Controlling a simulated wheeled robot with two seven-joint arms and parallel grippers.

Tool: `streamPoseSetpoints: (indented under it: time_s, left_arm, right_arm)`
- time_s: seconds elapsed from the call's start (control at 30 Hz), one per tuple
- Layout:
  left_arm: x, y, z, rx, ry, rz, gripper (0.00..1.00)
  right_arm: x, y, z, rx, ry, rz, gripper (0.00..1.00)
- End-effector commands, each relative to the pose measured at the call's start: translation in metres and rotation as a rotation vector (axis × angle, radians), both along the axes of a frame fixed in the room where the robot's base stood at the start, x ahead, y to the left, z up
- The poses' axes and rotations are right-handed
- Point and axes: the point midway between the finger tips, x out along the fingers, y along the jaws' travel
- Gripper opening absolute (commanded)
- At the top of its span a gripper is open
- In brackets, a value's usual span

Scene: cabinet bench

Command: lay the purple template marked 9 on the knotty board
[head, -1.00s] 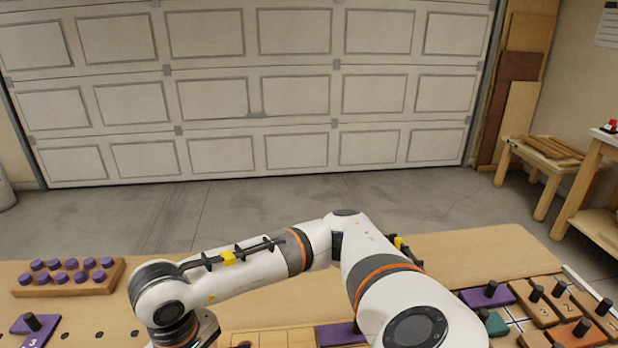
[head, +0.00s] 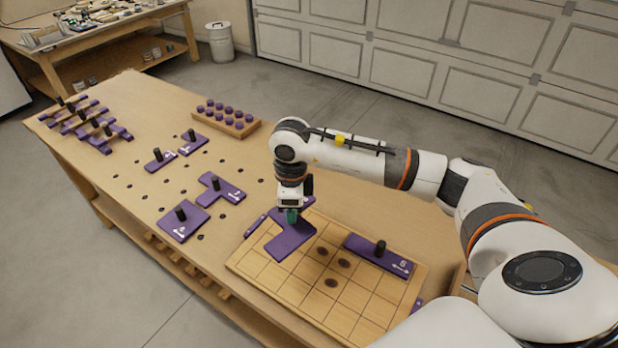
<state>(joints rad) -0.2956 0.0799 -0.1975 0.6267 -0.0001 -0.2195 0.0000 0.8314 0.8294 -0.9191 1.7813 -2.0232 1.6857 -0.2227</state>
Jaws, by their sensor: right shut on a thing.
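The knotty board (head: 305,292) is a pale wooden board with grid lines and several dark knots, at the front of the bench. My right gripper (head: 291,214) points down over its far left part and is shut on a purple template (head: 290,240). No number is readable on this template, and I cannot tell whether it touches the board or is just above it. Another purple template (head: 372,252) with a black knob lies on the board's right part; its mark looks like 8 but is small. My left gripper is not in view.
Several purple templates with black knobs, such as one at the front (head: 184,222), lie left on the pegboard-holed bench (head: 130,160). A rack of purple pegs (head: 222,121) stands at the back edge. Stacked purple templates (head: 92,125) sit at the far left.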

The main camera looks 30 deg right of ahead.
Motion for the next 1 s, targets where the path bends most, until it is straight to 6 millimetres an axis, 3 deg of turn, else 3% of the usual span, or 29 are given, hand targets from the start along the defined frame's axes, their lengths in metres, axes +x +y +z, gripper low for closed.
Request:
streamPoseSetpoints:
  time_s: [0.03,0.2,0.4,0.6,1.0]
  left_arm:
    - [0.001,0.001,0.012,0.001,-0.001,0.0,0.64]
    - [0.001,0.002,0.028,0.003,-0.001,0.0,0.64]
    - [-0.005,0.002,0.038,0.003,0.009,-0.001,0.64]
    - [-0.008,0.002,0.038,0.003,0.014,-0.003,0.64]
    - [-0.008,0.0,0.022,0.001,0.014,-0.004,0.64]
  right_arm:
    - [0.007,-0.009,0.005,0.002,0.008,-0.172,0.0]
    - [0.024,-0.037,0.001,0.003,0.024,-0.753,0.0]
    - [0.034,-0.061,-0.005,-0.002,0.033,-1.209,0.0]
    - [0.037,-0.069,-0.011,-0.005,0.035,-1.37,0.0]
    - [0.036,-0.07,-0.034,-0.005,0.035,-1.374,0.0]
